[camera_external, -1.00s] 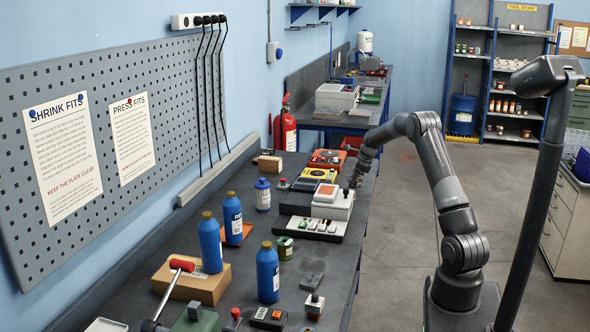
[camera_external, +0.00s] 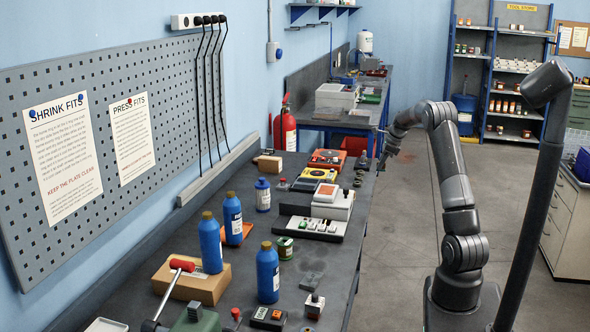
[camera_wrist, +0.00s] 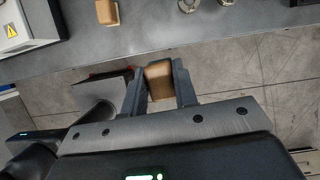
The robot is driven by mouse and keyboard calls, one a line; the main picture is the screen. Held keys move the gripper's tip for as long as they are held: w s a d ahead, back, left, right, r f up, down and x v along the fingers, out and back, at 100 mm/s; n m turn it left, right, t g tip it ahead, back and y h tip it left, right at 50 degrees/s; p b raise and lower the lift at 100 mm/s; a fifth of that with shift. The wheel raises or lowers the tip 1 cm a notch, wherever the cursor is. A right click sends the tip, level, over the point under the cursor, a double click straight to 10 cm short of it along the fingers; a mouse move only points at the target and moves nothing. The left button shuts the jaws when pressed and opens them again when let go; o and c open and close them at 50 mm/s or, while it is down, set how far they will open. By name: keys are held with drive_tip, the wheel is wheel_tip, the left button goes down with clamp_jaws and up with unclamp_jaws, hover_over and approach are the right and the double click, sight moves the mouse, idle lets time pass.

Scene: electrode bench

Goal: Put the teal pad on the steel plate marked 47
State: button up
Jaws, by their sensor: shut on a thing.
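My gripper (camera_external: 382,164) is past the right edge of the bench, above the floor. In the wrist view my gripper (camera_wrist: 159,88) is shut on a tan-brown block (camera_wrist: 158,78), which sits between the two grey fingers. No number 47 can be read on any plate. A dark grey flat square (camera_external: 312,281) lies near the bench's front edge; its marking is unreadable.
A white boxy device (camera_external: 333,208) stands on the bench (camera_wrist: 155,42), with yellow (camera_external: 318,175) and orange (camera_external: 327,158) units behind it. Another tan block (camera_wrist: 107,12) lies on the bench. Blue bottles (camera_external: 267,275) stand nearer.

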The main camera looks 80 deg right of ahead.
drive_tip(key=r, duration=0.7)
drive_tip(key=shift+w+a, duration=0.2)
drive_tip(key=shift+w, duration=0.05)
drive_tip(key=w+a+n+y, duration=0.2)
drive_tip(key=w+a+n, duration=0.2)
drive_tip(key=w+a, duration=0.65)
drive_tip(key=n+g+y, duration=0.2)
drive_tip(key=n+g, duration=0.3)
drive_tip(key=n, duration=0.8)
hover_over(310, 282)
drive_tip(key=d, duration=0.2)
wheel_tip(310, 282, down, 12)
drive_tip(key=shift+s+f, duration=0.1)
drive_tip(key=shift+f, duration=2)
